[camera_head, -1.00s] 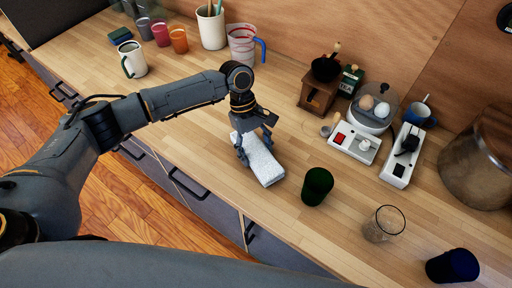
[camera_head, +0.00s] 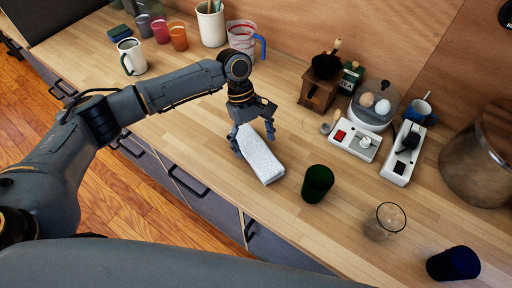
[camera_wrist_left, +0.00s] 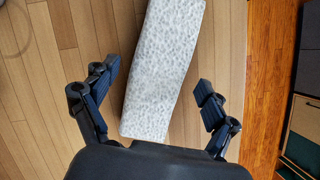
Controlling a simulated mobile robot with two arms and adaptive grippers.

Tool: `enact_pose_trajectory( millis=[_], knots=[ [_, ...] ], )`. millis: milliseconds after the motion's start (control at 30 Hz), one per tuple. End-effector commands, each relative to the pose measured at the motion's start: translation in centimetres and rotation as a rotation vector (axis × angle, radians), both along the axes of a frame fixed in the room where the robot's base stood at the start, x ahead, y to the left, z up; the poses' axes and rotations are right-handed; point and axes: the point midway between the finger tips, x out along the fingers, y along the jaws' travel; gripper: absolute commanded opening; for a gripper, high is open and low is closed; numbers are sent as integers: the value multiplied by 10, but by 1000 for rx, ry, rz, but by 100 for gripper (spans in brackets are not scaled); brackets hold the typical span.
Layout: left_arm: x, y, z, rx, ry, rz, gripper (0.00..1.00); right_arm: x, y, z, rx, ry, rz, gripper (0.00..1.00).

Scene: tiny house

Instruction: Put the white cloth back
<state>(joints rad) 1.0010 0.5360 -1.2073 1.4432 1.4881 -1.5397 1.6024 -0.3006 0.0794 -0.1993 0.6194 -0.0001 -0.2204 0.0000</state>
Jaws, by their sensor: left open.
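The white cloth (camera_head: 261,160), folded into a long block with a speckled pattern, lies on the wooden counter near its front edge. My left gripper (camera_head: 253,138) is at the cloth's far-left end, with its fingers spread to either side. In the left wrist view the cloth (camera_wrist_left: 164,75) runs between the open fingers of the left gripper (camera_wrist_left: 155,100), with a gap on both sides. My right gripper is not in view.
A dark green cup (camera_head: 317,184) stands just right of the cloth, with a clear glass (camera_head: 384,221) and a dark blue cup (camera_head: 453,264) beyond. A coffee grinder (camera_head: 320,88) and an egg cooker (camera_head: 371,106) stand behind. The counter left of the cloth is clear.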

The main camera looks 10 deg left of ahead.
Motion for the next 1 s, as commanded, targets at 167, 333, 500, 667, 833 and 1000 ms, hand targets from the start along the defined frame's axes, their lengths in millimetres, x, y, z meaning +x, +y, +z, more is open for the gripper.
enact_pose_trajectory(
  millis=[167, 333, 500, 667, 833, 1000],
  knots=[
    [13, 11, 35, -1, -6, 1, 86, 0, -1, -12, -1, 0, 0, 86],
    [21, 20, 66, -2, -3, 2, 86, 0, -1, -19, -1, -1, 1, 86],
    [27, 26, 86, -1, -1, 0, 86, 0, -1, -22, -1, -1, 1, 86],
    [28, 28, 93, -1, -1, 0, 86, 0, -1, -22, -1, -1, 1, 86],
    [28, 28, 93, -1, 1, 0, 86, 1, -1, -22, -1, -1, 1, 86],
    [28, 27, 92, -1, 0, -2, 86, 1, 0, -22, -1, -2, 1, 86]
  ],
)
